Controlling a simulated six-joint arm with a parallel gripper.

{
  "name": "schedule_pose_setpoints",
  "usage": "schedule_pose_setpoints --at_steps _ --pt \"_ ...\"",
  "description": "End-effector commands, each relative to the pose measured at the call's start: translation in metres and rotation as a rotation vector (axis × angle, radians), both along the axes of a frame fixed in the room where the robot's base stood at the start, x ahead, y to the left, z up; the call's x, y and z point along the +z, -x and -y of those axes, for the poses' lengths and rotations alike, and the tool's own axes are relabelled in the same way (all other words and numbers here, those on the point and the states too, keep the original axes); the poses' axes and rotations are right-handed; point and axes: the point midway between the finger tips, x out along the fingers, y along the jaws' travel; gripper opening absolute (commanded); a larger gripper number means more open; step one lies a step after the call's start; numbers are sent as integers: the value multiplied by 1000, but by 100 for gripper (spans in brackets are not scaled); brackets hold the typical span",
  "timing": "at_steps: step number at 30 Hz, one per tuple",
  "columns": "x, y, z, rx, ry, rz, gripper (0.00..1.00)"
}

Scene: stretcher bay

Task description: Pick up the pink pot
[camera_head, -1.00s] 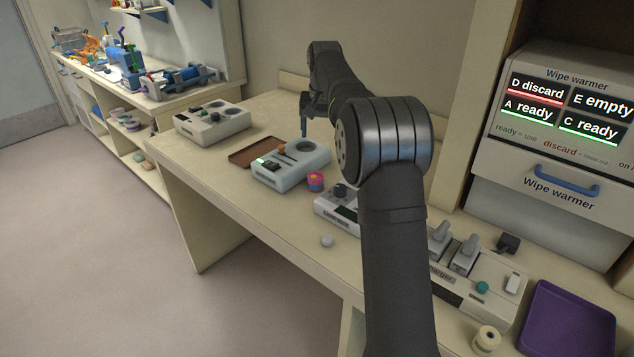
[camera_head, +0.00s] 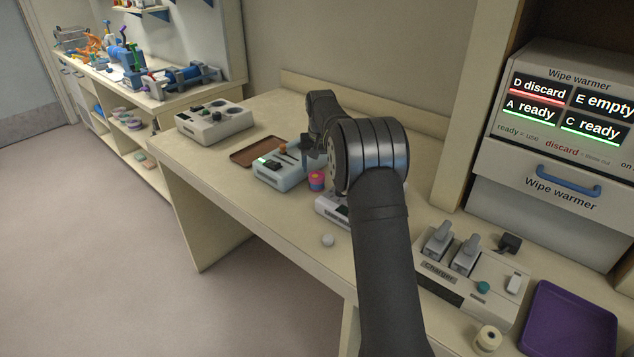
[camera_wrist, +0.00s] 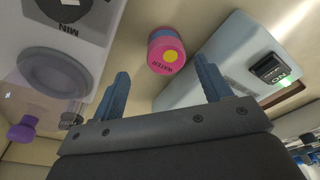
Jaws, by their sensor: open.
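The pink pot (camera_head: 316,180) stands on the bench between the pale blue device and a white device. In the wrist view the pot (camera_wrist: 167,56) shows a yellow dot and the word WATER on its pink face, with a purple-blue band at one end. My gripper (camera_wrist: 163,82) is open, its two blue fingers apart. The pot appears ahead of the fingertips, across the gap and nearer the right finger, and nothing is held. In the head view my gripper (camera_head: 308,158) is partly hidden by my own arm, just above and left of the pot.
The pale blue device (camera_head: 283,168) stands close on one side of the pot, and a white device with a dial (camera_wrist: 62,70) on the other. A brown tray (camera_head: 257,151) lies behind. A small white knob (camera_head: 327,240) is near the bench's front edge. A charger (camera_head: 460,280) stands right.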

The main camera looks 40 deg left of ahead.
Motion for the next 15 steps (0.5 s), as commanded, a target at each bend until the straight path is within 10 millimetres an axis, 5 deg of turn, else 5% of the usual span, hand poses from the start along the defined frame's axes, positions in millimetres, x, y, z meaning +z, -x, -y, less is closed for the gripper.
schedule_pose_setpoints --at_steps 15 --pt "-51 -3 -13 -1 0 0 71"
